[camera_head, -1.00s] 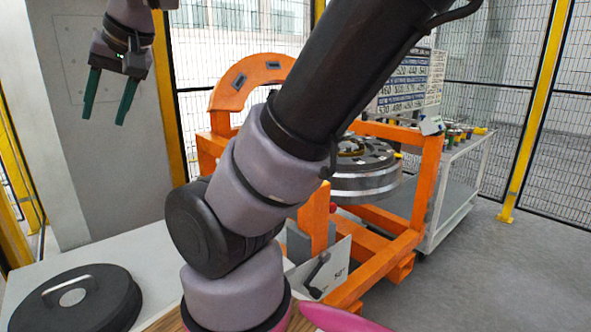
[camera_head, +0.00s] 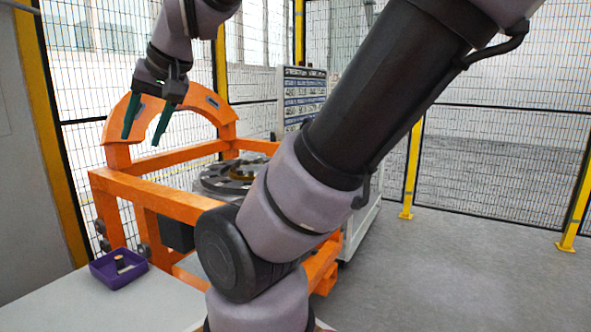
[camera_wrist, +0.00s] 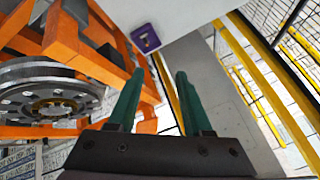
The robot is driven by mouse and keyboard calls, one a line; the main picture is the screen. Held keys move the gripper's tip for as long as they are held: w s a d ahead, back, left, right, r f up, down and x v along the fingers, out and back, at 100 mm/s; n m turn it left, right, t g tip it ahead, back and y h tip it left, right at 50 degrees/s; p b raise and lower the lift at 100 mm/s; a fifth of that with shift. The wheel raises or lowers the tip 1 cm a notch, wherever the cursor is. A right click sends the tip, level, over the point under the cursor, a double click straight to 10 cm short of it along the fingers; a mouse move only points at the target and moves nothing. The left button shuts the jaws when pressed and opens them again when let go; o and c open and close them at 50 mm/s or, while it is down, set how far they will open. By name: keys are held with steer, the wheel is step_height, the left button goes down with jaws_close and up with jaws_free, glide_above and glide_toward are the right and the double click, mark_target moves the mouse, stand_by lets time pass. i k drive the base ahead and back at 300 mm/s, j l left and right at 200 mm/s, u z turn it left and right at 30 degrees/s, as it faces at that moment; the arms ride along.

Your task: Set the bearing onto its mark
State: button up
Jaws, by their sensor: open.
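My gripper (camera_head: 141,140) is open and empty, with two green fingers, raised in front of the orange gantry frame (camera_head: 150,189). In the wrist view the fingers (camera_wrist: 160,72) are spread with nothing between them. A grey metal wheel disc (camera_head: 212,178) with a brassy ring (camera_head: 243,172) at its middle sits inside the frame, partly hidden by my arm. The disc also shows in the wrist view (camera_wrist: 25,105). I cannot tell for sure which part is the bearing. No mark for it can be made out.
A purple tray (camera_head: 128,281) holding a small orange-topped piece (camera_head: 120,263) is on a pale surface (camera_head: 60,308) at lower left. Mesh fencing with yellow posts (camera_head: 412,170) encloses the area. Grey floor at right is clear.

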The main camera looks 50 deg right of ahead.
mark_target(254, 170)
steer(key=k+l+z, duration=0.2)
steer(key=l, duration=0.15)
steer(key=l+z, duration=0.2)
steer(key=l, duration=0.2)
steer(key=k+l+z, duration=0.2)
steer(key=l, duration=0.2)
steer(key=k+l, duration=0.1)
steer(key=l, duration=0.7)
steer(key=i+l+u, duration=0.1)
steer(key=i, duration=0.5)
steer(key=i+l+u, duration=0.15)
steer(key=i, duration=0.4)
